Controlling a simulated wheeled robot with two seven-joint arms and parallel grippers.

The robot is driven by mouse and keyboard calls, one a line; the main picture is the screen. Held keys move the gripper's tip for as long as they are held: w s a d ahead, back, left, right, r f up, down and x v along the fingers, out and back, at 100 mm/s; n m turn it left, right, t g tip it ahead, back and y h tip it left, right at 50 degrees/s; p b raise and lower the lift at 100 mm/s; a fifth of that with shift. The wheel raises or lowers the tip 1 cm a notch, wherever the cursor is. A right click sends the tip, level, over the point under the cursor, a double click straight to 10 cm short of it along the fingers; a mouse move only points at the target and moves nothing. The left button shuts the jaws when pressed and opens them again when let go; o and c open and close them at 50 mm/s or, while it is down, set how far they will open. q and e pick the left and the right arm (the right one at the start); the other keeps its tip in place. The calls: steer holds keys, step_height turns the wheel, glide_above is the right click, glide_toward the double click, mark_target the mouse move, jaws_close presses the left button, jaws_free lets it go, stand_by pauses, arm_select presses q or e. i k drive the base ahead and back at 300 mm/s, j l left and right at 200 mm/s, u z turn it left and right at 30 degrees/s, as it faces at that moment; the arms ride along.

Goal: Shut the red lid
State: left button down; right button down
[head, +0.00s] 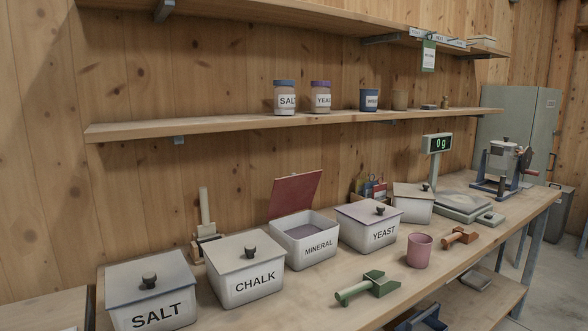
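The red lid (296,194) stands open, tilted up and back from the rear edge of the white box labelled MINERAL (311,258). The box stands on the wooden bench between the CHALK and YEAST boxes. A greyish-purple content (304,230) shows inside it. The lid has no visible contact with anything but the box. Neither of my grippers is in view.
Lidded boxes SALT (157,315), CHALK (250,289) and YEAST (375,235) line the bench (425,275). A shelf (200,128) runs above.

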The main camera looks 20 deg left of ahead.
mark_target(295, 192)
steer(key=i+l+u, duration=0.1)
steer(key=l, duration=0.25)
steer(key=i+l+u, duration=0.1)
steer(key=i+l, duration=0.15)
steer(key=i+l+u, duration=0.15)
steer(key=l, duration=0.3)
steer(key=i+l+u, duration=0.1)
steer(key=l, duration=0.25)
steer(key=i+l+u, duration=0.1)
steer(key=l, duration=0.3)
steer(key=i+l+u, duration=0.1)
steer(key=l, duration=0.3)
steer(key=i, duration=0.15)
